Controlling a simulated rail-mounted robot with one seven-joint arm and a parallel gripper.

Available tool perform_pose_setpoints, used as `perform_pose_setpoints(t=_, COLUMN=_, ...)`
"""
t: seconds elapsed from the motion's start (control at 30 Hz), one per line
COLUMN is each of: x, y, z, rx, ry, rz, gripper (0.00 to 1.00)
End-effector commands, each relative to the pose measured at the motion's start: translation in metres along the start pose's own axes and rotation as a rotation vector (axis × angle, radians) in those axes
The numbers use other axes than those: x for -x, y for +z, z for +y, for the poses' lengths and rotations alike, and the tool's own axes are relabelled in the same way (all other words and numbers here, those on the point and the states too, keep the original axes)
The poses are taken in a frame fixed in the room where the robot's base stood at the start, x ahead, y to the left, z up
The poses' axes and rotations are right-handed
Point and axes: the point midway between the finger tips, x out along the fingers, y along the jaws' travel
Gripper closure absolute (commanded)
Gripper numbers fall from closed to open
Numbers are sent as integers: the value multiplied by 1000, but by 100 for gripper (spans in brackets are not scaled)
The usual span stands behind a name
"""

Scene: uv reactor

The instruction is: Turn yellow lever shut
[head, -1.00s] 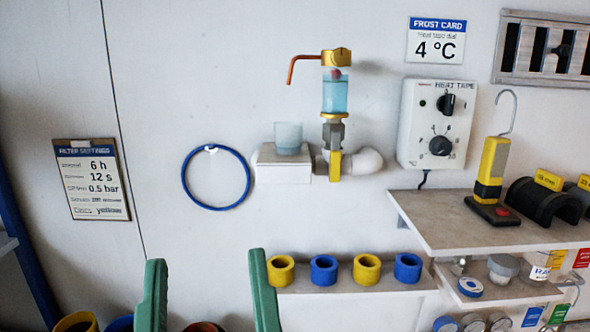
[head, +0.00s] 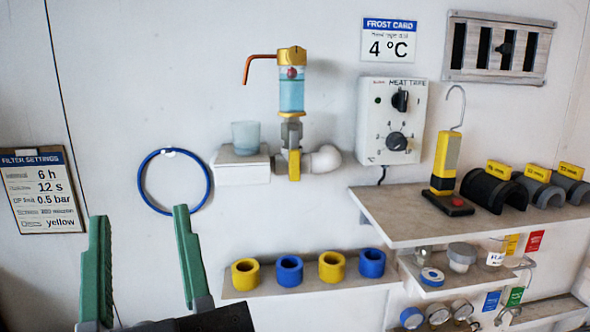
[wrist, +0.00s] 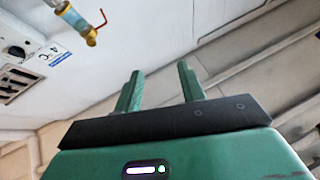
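The yellow lever (head: 294,165) hangs pointing down on the grey valve (head: 291,133) under a clear filter bowl (head: 291,93) with a brass top and bluish liquid. A red ball shows inside the bowl. In the wrist view the filter (wrist: 75,20) is small at the upper left, tilted, and the lever cannot be made out. My gripper (head: 140,213) is open, with two green fingers wide apart and nothing between them. It is below and left of the lever, well apart from it. The wrist view also shows the open fingers (wrist: 160,80).
A small shelf (head: 240,168) with a clear cup (head: 245,137) is left of the lever. A blue ring (head: 143,185) hangs further left. A white pipe elbow (head: 324,160) and heat tape box (head: 392,120) are right. Yellow and blue collars stand on a lower shelf (head: 300,282).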

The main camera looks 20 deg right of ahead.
Motion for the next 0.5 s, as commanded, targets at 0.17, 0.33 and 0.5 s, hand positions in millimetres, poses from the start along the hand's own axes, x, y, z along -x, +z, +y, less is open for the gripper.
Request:
perform_pose_setpoints(t=0.17, x=-84, y=39, z=15, rx=-13, ry=-75, rz=-162, gripper=60)
perform_pose_setpoints(t=0.33, x=-126, y=96, z=98, rx=66, ry=59, rz=-412, gripper=60)
perform_pose_setpoints(t=0.5, x=-128, y=121, z=190, rx=120, ry=247, rz=-548, gripper=60)
